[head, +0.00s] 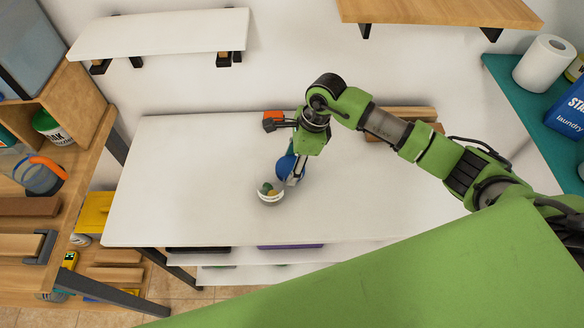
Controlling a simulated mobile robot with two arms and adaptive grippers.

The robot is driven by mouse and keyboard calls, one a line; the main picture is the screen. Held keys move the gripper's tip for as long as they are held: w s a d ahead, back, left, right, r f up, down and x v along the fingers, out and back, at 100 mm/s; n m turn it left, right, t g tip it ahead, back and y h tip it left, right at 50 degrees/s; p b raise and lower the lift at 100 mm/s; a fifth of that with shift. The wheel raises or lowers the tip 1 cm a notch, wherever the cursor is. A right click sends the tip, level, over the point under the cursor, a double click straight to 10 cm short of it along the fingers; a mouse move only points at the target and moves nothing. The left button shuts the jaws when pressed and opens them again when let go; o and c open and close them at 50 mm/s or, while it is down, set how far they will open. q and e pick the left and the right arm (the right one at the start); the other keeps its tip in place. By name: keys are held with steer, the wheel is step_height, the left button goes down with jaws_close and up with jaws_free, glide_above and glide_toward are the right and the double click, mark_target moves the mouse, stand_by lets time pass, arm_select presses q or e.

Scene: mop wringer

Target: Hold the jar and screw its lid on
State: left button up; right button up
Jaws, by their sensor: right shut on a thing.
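A small clear jar (270,198) with coloured contents stands on the white table, a little left of the table's middle. My right gripper (291,172) reaches down from above and behind the jar, on its right side. It is shut on a round blue lid (285,166), which looks tilted on edge just above and behind the jar's mouth. I cannot tell from this angle whether lid and jar touch. The fingertips are small and partly hidden by the lid. My left gripper is not in view.
The white table (180,180) is clear left and right of the jar. An orange and dark object (274,120) lies at its back edge. Wooden pieces (405,113) lie behind my right arm. Wall shelves (160,33) hang above; a wooden shelf unit (75,120) stands left.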

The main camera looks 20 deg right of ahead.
mark_target(292, 167)
arm_select(q)
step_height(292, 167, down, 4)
steer(key=b, duration=0.4)
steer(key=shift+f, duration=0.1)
arm_select(e)
step_height(292, 167, up, 16)
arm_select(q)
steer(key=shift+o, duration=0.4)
arm_select(e)
steer(key=shift+f, duration=0.1)
